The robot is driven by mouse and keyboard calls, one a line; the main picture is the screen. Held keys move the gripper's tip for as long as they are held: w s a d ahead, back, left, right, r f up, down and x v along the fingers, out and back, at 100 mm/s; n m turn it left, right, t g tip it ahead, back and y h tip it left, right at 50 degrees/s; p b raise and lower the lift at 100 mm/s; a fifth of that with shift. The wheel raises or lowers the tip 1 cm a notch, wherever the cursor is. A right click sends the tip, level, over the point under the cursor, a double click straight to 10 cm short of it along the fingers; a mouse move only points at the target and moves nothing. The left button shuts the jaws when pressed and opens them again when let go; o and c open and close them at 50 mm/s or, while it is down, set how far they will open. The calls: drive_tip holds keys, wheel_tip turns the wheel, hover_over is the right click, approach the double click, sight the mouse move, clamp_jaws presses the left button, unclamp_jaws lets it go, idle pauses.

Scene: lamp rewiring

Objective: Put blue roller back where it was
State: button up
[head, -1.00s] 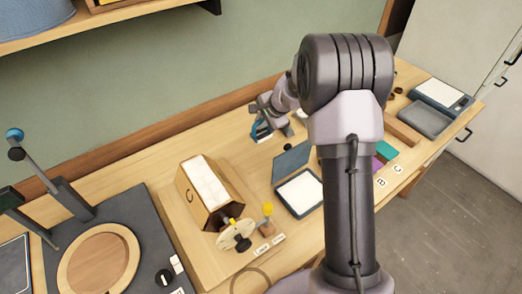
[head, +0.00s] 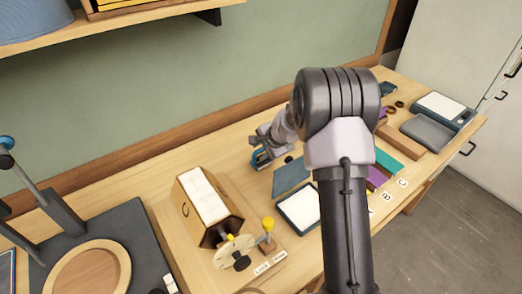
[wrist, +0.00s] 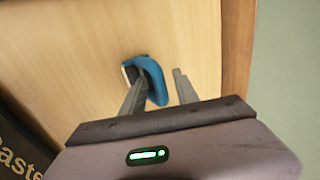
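A blue piece with a pale edge, which I take to be the blue roller (wrist: 157,88), is on or just above the wooden bench in the wrist view. My gripper (wrist: 160,72) is open above it. The left finger overlaps the blue piece; the right finger stands apart from it with a small gap. In the head view the blue piece (head: 260,159) shows at the tip of my gripper (head: 264,148), near the back of the bench. Its lower part and any contact with the fingers are hard to tell.
Near it are a small black knob (head: 289,159), a flat grey-blue panel (head: 291,176) and a white-topped tray (head: 300,207). A wooden box (head: 207,205) with a yellow-knobbed wheel stands front left. The wall (head: 150,105) runs close behind. A scale (head: 440,106) is far right.

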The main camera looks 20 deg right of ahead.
drive_tip(key=shift+r, duration=0.1)
drive_tip(key=p+v, duration=0.3)
drive_tip(key=v, duration=0.9)
drive_tip(key=s+a+r+n+y, duration=0.1)
drive_tip(key=s+a+r+n, duration=0.4)
drive_tip(key=s+a+r, duration=0.65)
drive_tip(key=s+a+r+n, duration=0.1)
drive_tip(key=s+r+n, duration=0.1)
drive_tip(key=s, duration=0.8)
drive_tip(key=s+a+r+n, duration=0.2)
drive_tip(key=s+n, duration=0.1)
drive_tip(key=s, duration=0.7)
drive_tip(key=shift+s+a+n+g+h, duration=0.25)
drive_tip(key=shift+a+n+g+h, duration=0.05)
drive_tip(key=shift+a+g+h, duration=0.1)
